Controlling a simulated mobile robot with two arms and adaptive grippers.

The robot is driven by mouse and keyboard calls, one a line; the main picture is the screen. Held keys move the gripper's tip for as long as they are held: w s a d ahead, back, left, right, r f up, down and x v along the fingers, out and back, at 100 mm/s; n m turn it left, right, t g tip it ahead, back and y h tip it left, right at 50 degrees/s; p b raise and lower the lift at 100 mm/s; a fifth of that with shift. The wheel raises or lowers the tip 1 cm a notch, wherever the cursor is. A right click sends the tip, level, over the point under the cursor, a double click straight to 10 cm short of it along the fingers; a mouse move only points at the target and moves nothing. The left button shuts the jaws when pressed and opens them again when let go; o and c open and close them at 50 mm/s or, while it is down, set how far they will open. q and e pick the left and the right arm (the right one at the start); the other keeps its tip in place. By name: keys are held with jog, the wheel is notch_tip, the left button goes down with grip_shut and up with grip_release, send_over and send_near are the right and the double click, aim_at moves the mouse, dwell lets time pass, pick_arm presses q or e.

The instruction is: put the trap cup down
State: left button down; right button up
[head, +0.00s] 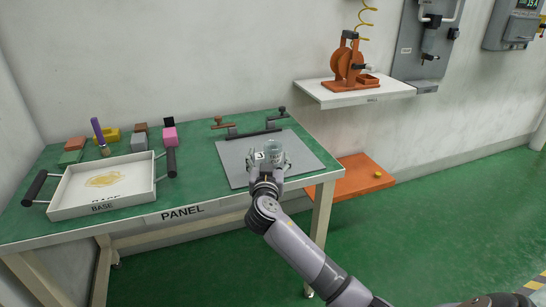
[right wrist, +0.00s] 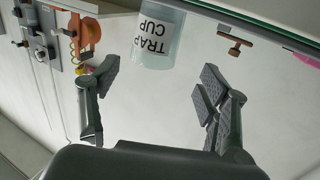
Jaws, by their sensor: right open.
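The trap cup (head: 274,148) is a clear, pale cup. In the head view it appears upright over the grey plate (head: 230,155) on the green table, partly hidden by my right gripper (head: 268,165). In the right wrist view the cup (right wrist: 158,38) shows its "TRAP CUP" label. There my right gripper (right wrist: 160,76) is open, with its fingers spread to either side and the cup just beyond the fingertips, apart from them. The cup's contact with the plate is hidden. My left gripper is not in view.
A white base tray (head: 100,207) with dark handles stands at the table's left. Several coloured blocks and a purple-handled brush (head: 100,135) lie behind it. A dark bar clamp (head: 254,133) lines the plate's back edge. An orange device (head: 348,66) sits on a wall shelf.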

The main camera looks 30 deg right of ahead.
aim_at(272, 151)
jog(key=x, duration=0.5)
jog(key=shift+d+f, duration=0.1)
jog(key=shift+d, duration=0.4)
jog(key=shift+w+d, duration=0.3)
jog(key=shift+w, duration=0.2)
jog(key=c, duration=1.1)
